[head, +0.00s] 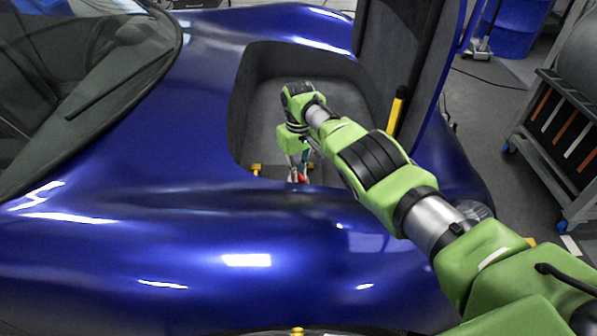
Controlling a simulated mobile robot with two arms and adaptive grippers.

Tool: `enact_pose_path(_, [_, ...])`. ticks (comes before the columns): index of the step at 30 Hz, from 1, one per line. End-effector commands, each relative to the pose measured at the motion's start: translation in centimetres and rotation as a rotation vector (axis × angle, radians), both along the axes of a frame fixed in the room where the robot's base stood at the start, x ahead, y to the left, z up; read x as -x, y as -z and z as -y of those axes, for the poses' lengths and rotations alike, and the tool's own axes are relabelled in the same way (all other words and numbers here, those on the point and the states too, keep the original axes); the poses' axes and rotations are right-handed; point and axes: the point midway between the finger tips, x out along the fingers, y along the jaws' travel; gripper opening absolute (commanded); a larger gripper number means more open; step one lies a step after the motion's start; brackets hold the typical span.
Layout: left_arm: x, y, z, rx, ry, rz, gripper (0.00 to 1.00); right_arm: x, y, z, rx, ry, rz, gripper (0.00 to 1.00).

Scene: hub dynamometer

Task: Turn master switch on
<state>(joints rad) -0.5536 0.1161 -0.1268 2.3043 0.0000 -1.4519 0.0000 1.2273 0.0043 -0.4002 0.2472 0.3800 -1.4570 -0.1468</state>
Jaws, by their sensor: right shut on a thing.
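My right gripper (298,170) reaches down into the dark recess in the blue car's front, near the recess's near edge. It is shut on a small red part (301,179), which looks like the master switch. The fingers and the near rim of the bodywork hide most of this part, so I cannot tell which way it is turned. My left gripper is not in view.
The blue bodywork (150,235) surrounds the recess (262,110). A raised dark panel (375,55) stands behind my right arm, with a yellow-handled item (397,108) beside it. A tool cart (560,130) stands at the right.

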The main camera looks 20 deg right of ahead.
Motion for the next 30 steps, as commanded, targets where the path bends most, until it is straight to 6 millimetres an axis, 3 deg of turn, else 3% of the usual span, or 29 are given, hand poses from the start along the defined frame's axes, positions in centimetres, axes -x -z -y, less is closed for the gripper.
enact_pose_path(15, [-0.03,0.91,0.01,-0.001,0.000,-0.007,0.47,-0.12,-0.16,-0.05,-0.001,0.408,0.003,0.00])
enact_pose_path(30, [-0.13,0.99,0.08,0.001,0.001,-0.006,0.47,-0.17,-0.19,-0.02,0.000,0.534,0.005,0.00])
